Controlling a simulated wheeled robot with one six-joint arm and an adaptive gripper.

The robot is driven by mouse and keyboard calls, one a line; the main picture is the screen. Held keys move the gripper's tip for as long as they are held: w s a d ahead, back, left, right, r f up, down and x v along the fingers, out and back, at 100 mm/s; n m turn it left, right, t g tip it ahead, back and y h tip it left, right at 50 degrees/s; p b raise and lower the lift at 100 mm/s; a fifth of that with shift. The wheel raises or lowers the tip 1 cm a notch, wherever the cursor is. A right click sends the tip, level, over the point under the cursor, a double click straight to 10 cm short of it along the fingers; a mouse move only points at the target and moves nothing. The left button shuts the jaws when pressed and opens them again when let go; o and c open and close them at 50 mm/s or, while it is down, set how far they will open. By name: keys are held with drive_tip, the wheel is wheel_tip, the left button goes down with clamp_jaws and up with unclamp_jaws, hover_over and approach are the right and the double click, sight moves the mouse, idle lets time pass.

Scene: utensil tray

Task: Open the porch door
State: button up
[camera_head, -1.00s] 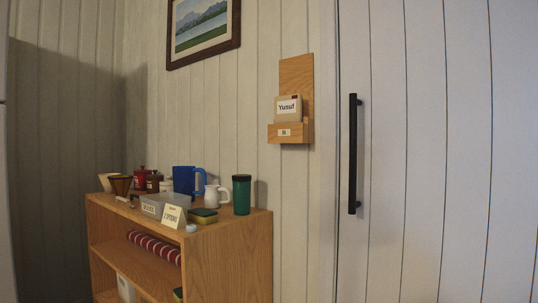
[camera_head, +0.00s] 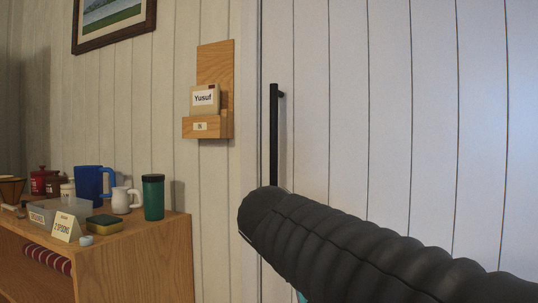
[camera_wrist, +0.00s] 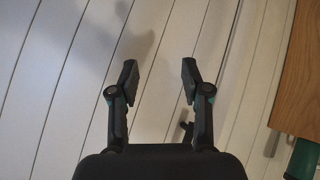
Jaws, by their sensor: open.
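The porch door (camera_head: 400,110) is a white planked panel filling the right of the head view, and it looks closed. Its black vertical bar handle (camera_head: 274,130) is near the left edge; my dark ribbed arm hides its lower end. My gripper (camera_wrist: 160,78) shows in the wrist view with two dark fingers spread apart and nothing between them. Pale planks lie behind the fingers; I cannot tell whether they are door or wall. The handle is not clearly visible between the fingers. In the head view my gripper is hidden.
A wooden shelf (camera_head: 140,262) at left holds a green tumbler (camera_head: 153,198), a blue pitcher (camera_head: 90,184), a white jug (camera_head: 122,201) and other items. A wooden wall holder (camera_head: 222,125) hangs left of the door. Wood also shows at the wrist view's right (camera_wrist: 298,75).

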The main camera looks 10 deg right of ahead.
drive_tip(key=w+a+r+m+t+h, duration=0.35)
drive_tip(key=w+a+r, duration=0.25)
drive_tip(key=w+r, duration=0.55)
drive_tip(key=m+t+h, duration=0.1)
drive_tip(key=m+h, duration=0.3)
approach(271, 149)
drive_tip(key=p+x, duration=0.1)
drive_tip(key=x, duration=1)
drive_tip(key=shift+s+p, duration=0.1)
drive_tip(key=shift+p, duration=0.3)
clamp_jaws()
